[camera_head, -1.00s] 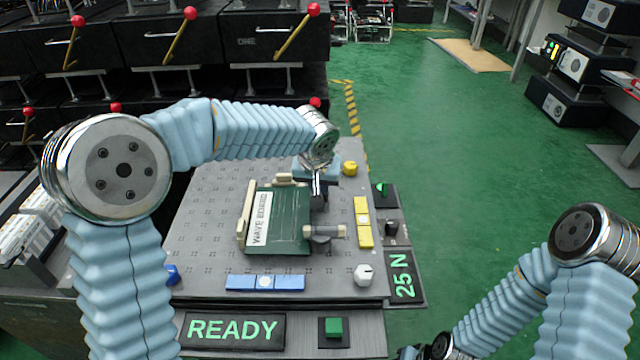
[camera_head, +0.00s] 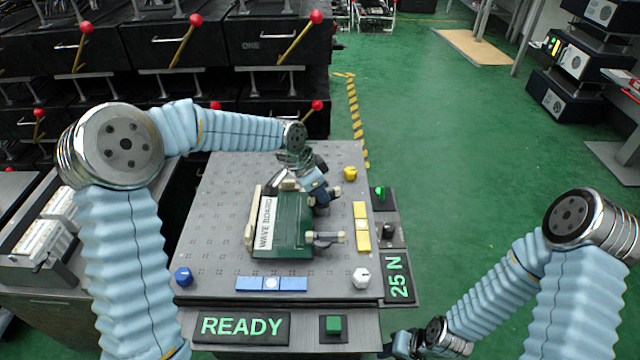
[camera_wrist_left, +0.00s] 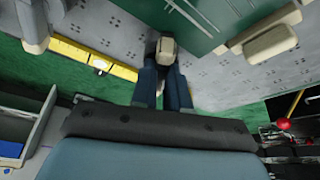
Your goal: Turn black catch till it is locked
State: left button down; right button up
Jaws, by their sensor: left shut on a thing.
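The green board labelled WAVE BOARD (camera_head: 293,225) lies on the grey perforated plate. A black catch with a cream tip (camera_head: 336,191) is at its upper right; the tip also shows in the left wrist view (camera_wrist_left: 166,48). My left gripper (camera_head: 320,188) is shut on this catch, its dark fingers on either side in the left wrist view (camera_wrist_left: 163,85). The fingers hide much of the catch. A second dark catch with a cream tip (camera_head: 341,237) sticks out from the board's lower right. My right gripper (camera_head: 400,346) is partly visible at the bottom edge, away from the board.
A yellow bar (camera_head: 361,210), yellow knob (camera_head: 350,173), white knob (camera_head: 361,278), blue bar (camera_head: 270,284) and blue knob (camera_head: 183,276) sit around the board. Panels read READY (camera_head: 241,327) and 25 N (camera_head: 398,278). Open green floor lies to the right.

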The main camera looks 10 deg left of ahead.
pick_arm(q)
jog(key=m, duration=0.1)
jog(key=m+p, duration=0.1)
jog(key=shift+w+r+m+g+h, duration=0.1)
jog(key=shift+r+m+g+h, duration=0.05)
jog(key=shift+m+g+h, duration=0.2)
jog(key=shift+m+g+p, duration=0.55)
jog(key=shift+m+p, duration=0.1)
jog(key=shift+m, duration=0.8)
jog(key=c, duration=1.1)
grip_release()
jog(key=shift+a, duration=0.1)
jog(key=v, duration=1.3)
jog(key=shift+w+a+r, duration=0.1)
jog(key=shift+a+r, duration=0.05)
jog(key=shift+r, duration=0.1)
